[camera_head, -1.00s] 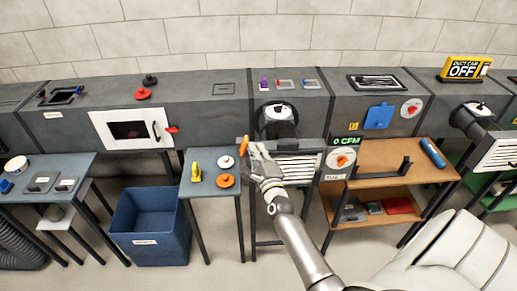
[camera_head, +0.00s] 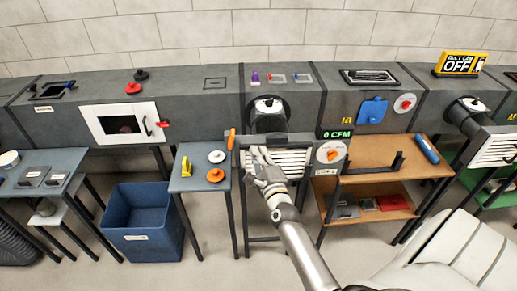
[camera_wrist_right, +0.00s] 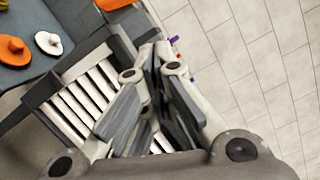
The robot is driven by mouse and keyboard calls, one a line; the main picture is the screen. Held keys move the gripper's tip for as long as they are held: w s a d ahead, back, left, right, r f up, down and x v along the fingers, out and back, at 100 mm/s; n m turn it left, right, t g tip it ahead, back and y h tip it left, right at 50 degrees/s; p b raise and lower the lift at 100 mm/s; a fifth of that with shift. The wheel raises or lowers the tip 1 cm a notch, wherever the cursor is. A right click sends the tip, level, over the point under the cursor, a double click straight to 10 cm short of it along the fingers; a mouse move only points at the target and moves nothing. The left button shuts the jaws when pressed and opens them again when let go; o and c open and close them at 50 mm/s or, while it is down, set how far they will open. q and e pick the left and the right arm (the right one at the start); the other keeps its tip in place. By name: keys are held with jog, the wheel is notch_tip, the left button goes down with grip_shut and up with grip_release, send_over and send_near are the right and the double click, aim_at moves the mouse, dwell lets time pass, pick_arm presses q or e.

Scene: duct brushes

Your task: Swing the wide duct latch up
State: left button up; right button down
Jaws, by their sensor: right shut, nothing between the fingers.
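An orange lever (camera_head: 231,139), which looks like the latch, stands nearly upright at the left edge of the louvered duct grille (camera_head: 285,161). Its end also shows at the top of the right wrist view (camera_wrist_right: 115,4). My right gripper (camera_head: 258,153) is in front of the grille, to the right of the lever and apart from it. Its fingers (camera_wrist_right: 155,48) are shut with nothing between them. In the wrist view the grille slats (camera_wrist_right: 90,100) are partly hidden behind the fingers. My left gripper is not in view.
A green-lit CFM display (camera_head: 337,134) and an orange dial (camera_head: 329,155) sit right of the grille. A small table (camera_head: 200,182) with orange and white knobs stands to the left, beside a blue bin (camera_head: 143,222). A wooden shelf (camera_head: 375,157) stands to the right.

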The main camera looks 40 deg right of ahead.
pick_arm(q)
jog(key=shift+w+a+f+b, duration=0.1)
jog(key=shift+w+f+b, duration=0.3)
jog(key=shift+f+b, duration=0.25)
pick_arm(e)
jog(key=v, duration=0.6)
jog(key=shift+s, duration=0.15)
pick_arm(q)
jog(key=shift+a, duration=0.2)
